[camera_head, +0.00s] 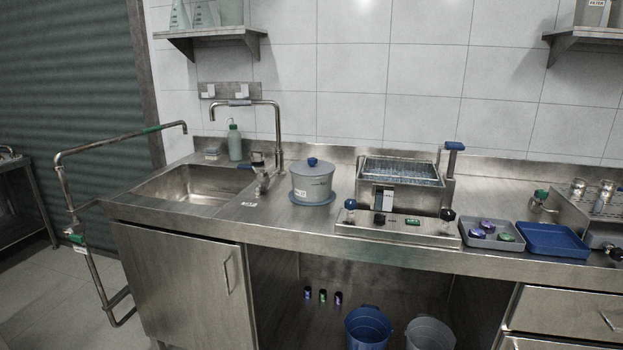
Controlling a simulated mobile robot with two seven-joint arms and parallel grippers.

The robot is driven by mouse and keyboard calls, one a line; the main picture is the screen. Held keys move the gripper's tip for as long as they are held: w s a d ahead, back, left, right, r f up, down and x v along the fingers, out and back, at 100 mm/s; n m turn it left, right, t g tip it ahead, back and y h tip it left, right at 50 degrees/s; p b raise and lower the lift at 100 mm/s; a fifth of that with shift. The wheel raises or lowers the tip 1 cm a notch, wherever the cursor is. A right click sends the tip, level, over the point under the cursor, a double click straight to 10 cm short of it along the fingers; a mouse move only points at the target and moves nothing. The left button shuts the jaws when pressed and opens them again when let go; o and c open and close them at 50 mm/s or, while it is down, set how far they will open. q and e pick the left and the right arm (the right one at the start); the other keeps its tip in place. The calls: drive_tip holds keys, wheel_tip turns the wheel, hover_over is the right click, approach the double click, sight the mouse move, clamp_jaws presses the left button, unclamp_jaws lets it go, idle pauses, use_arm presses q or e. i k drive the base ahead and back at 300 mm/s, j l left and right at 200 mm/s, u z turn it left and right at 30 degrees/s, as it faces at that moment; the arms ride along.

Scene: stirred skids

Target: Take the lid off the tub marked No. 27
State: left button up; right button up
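A grey round tub (312,186) stands upright on the steel counter, right of the sink, on a blue base or mat (312,200). Its grey lid (312,168) is on top and has a blue knob (312,161). A small white label (297,193) is on the tub's lower left side, and there is dark print on its front. The marking is too small to read, so I cannot tell whether it says No. 27. Neither of my grippers is in view.
A sink (195,184) with a tall tap (279,135) lies left of the tub, and a steel bath unit (402,190) stands close on its right. Bare counter lies before the tub.

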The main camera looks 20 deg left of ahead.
sight(312, 166)
drive_tip(key=i+j+z, duration=0.35)
drive_tip(key=j, duration=0.3)
drive_tip(key=i+j+z, duration=0.15)
drive_tip(key=i+j, duration=0.1)
drive_tip(key=j, duration=0.1)
